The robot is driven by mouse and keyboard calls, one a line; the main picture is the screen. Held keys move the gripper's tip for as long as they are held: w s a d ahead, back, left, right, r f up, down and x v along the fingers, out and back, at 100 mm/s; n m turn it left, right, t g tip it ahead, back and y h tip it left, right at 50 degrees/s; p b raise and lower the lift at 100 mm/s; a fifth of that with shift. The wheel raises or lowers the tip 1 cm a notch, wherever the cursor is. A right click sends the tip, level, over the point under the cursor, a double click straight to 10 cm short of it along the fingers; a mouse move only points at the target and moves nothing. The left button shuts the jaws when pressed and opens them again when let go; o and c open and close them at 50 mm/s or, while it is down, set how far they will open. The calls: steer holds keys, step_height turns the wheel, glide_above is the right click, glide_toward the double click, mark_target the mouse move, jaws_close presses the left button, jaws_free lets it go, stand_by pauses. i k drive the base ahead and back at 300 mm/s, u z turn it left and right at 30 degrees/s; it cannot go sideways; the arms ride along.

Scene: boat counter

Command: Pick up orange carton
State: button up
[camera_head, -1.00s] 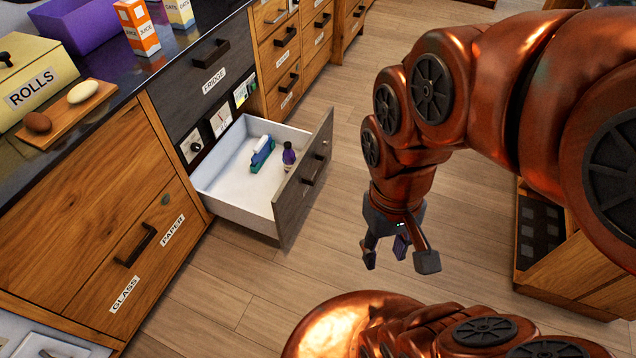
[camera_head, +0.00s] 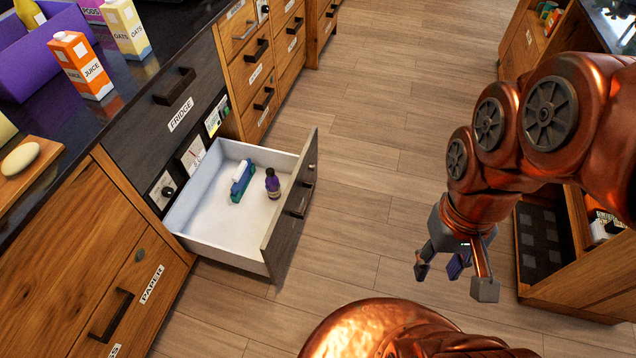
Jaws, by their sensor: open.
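The orange carton (camera_head: 80,64) is an orange and white box labelled JUICE. It stands upright on the dark counter (camera_head: 160,62) at the upper left, close to the purple bin and the oats carton. My gripper (camera_head: 456,283) hangs over the floor at the right, fingers pointing down. It is open and empty, far from the carton.
The FRIDGE drawer (camera_head: 208,234) stands pulled out, holding a dark bottle (camera_head: 272,183) and a blue-green item (camera_head: 242,181). An oats carton (camera_head: 126,28) and a purple bin (camera_head: 36,72) flank the juice. Wooden floor (camera_head: 370,150) is clear in the middle.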

mark_target(72, 50)
steer(key=u, duration=0.2)
steer(key=i, duration=0.95)
steer(key=u, duration=0.75)
